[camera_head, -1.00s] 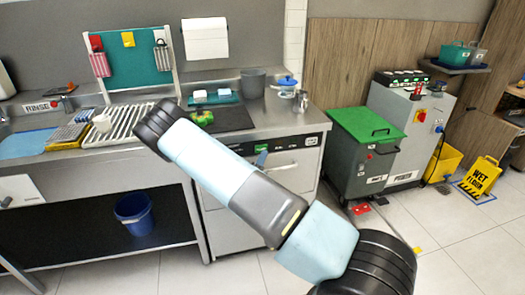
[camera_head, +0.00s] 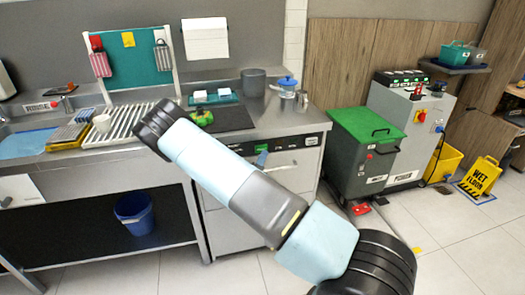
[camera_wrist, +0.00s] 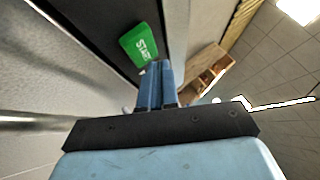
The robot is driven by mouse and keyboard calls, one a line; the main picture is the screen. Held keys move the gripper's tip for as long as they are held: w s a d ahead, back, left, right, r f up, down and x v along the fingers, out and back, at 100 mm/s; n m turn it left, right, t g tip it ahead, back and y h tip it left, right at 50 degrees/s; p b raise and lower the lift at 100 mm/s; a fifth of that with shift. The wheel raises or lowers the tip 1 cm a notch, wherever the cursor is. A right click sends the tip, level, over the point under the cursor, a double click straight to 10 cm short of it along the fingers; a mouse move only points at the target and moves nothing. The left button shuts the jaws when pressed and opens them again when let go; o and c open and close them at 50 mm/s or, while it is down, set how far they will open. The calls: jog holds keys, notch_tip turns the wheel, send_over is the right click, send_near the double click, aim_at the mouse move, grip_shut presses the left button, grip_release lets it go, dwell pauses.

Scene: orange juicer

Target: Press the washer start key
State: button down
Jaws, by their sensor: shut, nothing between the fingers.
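The green start key (camera_wrist: 139,46), with white "START" lettering, is on a black panel strip in the wrist view. My gripper (camera_wrist: 158,66) is shut and empty, its blue fingers side by side. The fingertips are at the key's lower right edge in that view; I cannot tell whether they touch it. In the head view the washer (camera_head: 235,222) is under the steel counter. A small green patch, apparently the key (camera_head: 262,148), shows on its dark panel just above my arm. My arm crosses in front of the washer and hides most of my gripper.
The steel counter (camera_head: 290,122) above the washer holds a dark mat, a grey pot (camera_head: 253,82) and small metal vessels. A green-lidded bin (camera_head: 366,130) stands right of the washer. A blue bucket (camera_head: 134,212) is on the shelf at left. Floor at right is partly clear.

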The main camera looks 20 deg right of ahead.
jog(key=shift+w, duration=0.1)
dwell(0.3)
jog(key=shift+w+r, duration=0.1)
jog(key=shift+w, duration=0.2)
jog(key=shift+w, duration=0.5)
dwell(0.9)
dwell(0.3)
jog(key=shift+s, duration=0.9)
jog(key=shift+s, duration=2.5)
